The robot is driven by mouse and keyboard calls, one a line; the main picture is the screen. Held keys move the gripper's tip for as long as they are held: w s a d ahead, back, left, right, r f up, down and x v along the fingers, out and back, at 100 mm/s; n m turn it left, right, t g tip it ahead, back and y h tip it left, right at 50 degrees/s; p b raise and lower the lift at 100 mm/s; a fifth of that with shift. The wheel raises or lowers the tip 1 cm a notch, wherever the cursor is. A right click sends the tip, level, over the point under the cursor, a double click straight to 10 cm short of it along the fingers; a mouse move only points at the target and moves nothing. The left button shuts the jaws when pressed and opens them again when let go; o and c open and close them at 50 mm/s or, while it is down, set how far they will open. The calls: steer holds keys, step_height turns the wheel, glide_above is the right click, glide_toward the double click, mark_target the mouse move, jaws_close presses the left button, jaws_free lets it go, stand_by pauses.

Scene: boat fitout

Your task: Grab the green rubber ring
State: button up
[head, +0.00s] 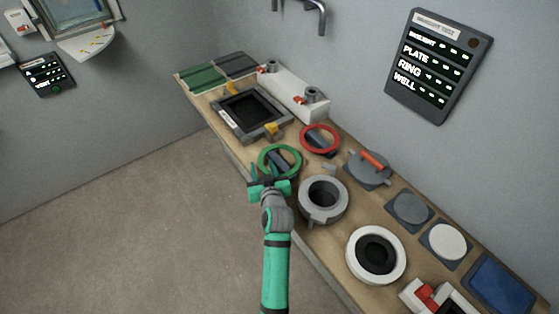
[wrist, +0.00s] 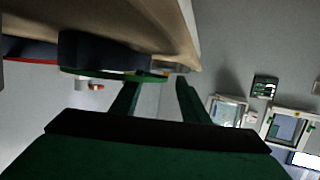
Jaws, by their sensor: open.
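The green rubber ring (head: 298,154) rests over a dark block on the wooden bench, near its front edge. My gripper (head: 264,172) is at the ring's near-left side, overlapping its rim in the head view. In the wrist view the ring shows edge-on as a thin green band (wrist: 105,74) beside the dark block (wrist: 100,50). My gripper (wrist: 157,83) has its two green fingers apart, with a gap between them. The band reaches toward the fingertips; whether it lies between them or touches them I cannot tell.
A red ring (head: 333,145) lies just behind the green one. A grey round housing (head: 313,215) stands close to the right, and a square dark-framed tray (head: 225,107) stands to the left. A white ring-shaped part (head: 356,265) is farther right. The floor (head: 130,220) before the bench is clear.

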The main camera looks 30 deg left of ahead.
jaws_close()
stand_by(0.3)
steer(key=shift+d, duration=0.1)
